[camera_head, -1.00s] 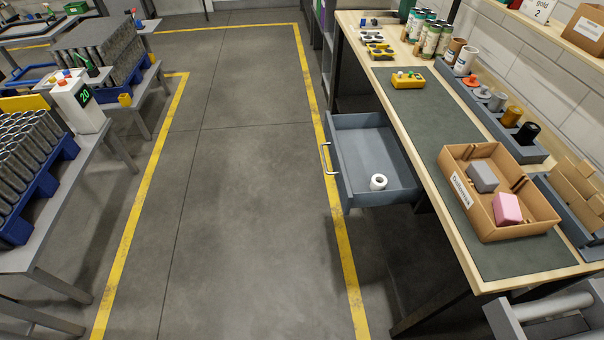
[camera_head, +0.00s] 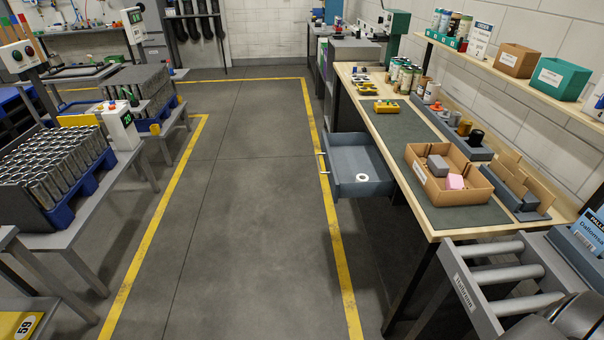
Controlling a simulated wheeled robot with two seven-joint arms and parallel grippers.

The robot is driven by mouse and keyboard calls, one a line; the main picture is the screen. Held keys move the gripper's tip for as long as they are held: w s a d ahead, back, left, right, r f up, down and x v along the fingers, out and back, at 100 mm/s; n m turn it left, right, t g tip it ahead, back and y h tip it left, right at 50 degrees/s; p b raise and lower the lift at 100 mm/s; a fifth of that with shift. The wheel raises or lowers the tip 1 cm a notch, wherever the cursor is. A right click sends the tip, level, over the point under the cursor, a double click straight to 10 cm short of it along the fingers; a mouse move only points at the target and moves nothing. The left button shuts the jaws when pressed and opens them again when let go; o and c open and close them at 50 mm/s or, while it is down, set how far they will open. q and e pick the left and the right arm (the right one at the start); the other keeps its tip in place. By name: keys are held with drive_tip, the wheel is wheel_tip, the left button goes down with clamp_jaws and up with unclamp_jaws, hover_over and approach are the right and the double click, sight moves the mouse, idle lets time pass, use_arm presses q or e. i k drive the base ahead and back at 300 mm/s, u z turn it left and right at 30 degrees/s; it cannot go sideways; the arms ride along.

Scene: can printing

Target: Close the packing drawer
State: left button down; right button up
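The packing drawer (camera_head: 362,188) is grey and stands pulled out from under the workbench on the right, over the floor. Its handle (camera_head: 321,163) is on the left-facing front. A white roll (camera_head: 361,177) lies inside the drawer. The workbench (camera_head: 431,231) has a wooden edge and a dark green mat. Neither of my grippers is in view.
A cardboard box (camera_head: 417,171) with a grey and a pink block stands on the bench. A roller conveyor (camera_head: 495,275) is at the lower right. Racks of cans (camera_head: 60,165) stand on tables at left. The floor aisle (camera_head: 240,220) between yellow lines is clear.

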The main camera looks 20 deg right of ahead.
sight(346, 156)
drive_tip(key=z, duration=0.65)
drive_tip(key=i, duration=0.65)
drive_tip(key=z, duration=1.1)
drive_tip(key=i, duration=0.75)
drive_tip(key=z, duration=0.15)
